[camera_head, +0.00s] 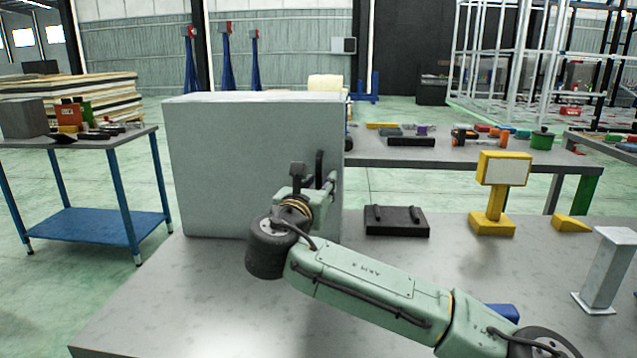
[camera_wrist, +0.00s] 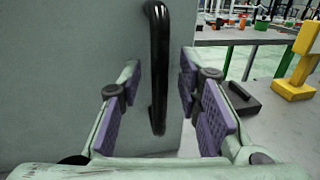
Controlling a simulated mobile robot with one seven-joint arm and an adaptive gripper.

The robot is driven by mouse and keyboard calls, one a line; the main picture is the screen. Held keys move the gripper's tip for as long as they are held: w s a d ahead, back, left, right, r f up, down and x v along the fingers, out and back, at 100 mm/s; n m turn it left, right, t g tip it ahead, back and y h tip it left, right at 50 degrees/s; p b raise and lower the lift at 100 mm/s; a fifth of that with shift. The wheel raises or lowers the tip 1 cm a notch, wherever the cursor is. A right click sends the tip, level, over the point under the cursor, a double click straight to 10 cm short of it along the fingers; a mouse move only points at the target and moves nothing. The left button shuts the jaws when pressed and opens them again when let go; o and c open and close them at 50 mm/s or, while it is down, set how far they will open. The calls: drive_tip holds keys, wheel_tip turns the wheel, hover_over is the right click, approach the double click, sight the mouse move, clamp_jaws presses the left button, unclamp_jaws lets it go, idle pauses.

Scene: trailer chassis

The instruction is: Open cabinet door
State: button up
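The cabinet (camera_head: 240,160) is a pale grey-green box standing on the near grey table, and its door looks shut. In the wrist view the door face (camera_wrist: 75,80) fills the left side, with a black vertical bar handle (camera_wrist: 159,70) on it. My gripper (camera_wrist: 165,105) is open, with purple pads on either side of the handle's lower part in the picture; I see no contact.
On the near table (camera_head: 190,310), a black block with two raised bars (camera_head: 396,221) and a yellow stand (camera_head: 492,200) are right of the cabinet. A grey metal post (camera_head: 607,270) stands at the right. The table's left front is bare.

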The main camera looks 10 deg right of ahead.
drive_tip(key=shift+c, duration=0.5)
clamp_jaws()
idle(0.4)
